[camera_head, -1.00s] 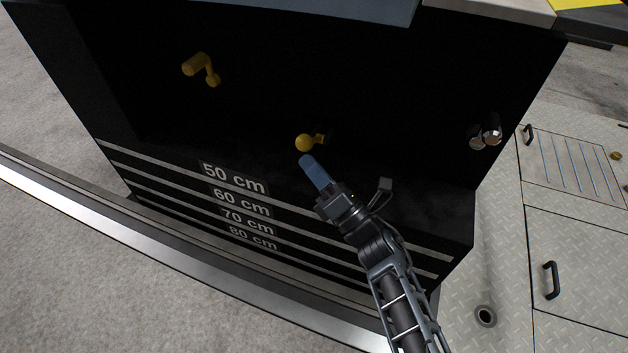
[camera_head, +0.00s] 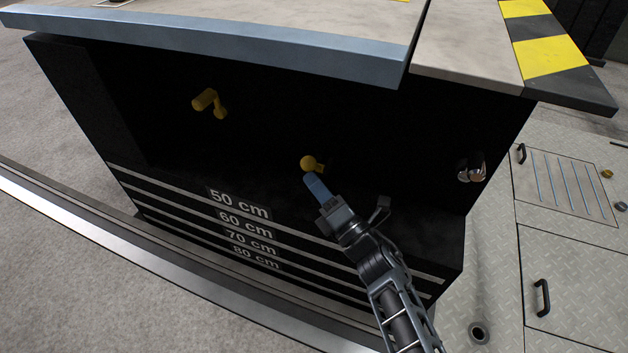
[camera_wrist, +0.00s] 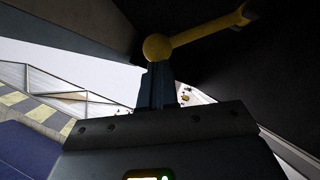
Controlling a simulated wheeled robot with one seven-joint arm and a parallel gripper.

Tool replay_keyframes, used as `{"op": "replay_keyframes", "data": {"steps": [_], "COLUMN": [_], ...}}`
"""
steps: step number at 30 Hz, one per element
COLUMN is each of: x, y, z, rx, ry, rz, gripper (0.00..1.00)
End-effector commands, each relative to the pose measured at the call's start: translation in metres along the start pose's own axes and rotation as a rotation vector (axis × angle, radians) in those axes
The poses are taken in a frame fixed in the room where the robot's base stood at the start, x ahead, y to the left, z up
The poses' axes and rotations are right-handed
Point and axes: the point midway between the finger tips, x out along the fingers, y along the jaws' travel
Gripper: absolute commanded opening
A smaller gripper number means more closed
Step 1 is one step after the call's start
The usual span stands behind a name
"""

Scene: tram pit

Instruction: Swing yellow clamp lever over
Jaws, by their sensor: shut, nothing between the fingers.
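The yellow clamp lever (camera_head: 308,163) with a ball knob sits in the dark recess under the worktop, near the middle of the head view. In the wrist view, the lever (camera_wrist: 205,31) runs from its ball at the left up to a pivot at the upper right. My gripper (camera_head: 316,183) is shut and empty, its blue-grey fingers just below the ball. In the wrist view, my gripper (camera_wrist: 158,85) points at the ball's underside; I cannot tell whether they touch. The lever's mount is mostly lost in shadow.
A second yellow handle (camera_head: 209,102) sits at the recess's upper left. A shiny metal fitting (camera_head: 471,167) is at its right. The worktop edge (camera_head: 230,40) overhangs the recess. Below is a black panel with depth marks (camera_head: 243,223). A metal rail (camera_head: 150,274) runs along the floor.

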Motion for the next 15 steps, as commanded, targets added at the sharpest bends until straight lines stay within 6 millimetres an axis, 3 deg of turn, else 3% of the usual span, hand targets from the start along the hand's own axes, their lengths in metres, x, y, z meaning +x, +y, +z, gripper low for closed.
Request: {"op": "replay_keyframes", "data": {"steps": [1, 3, 15], "x": [0.005, 0.009, 0.031], "y": [0.011, 0.015, 0.026], "z": [0.007, 0.013, 0.046], "rx": [0.028, 0.075, 0.344], "ry": [0.0, 0.0, 0.0], "rz": [-0.019, -0.051, -0.234], "gripper": [0.0, 0.0, 0.0]}}
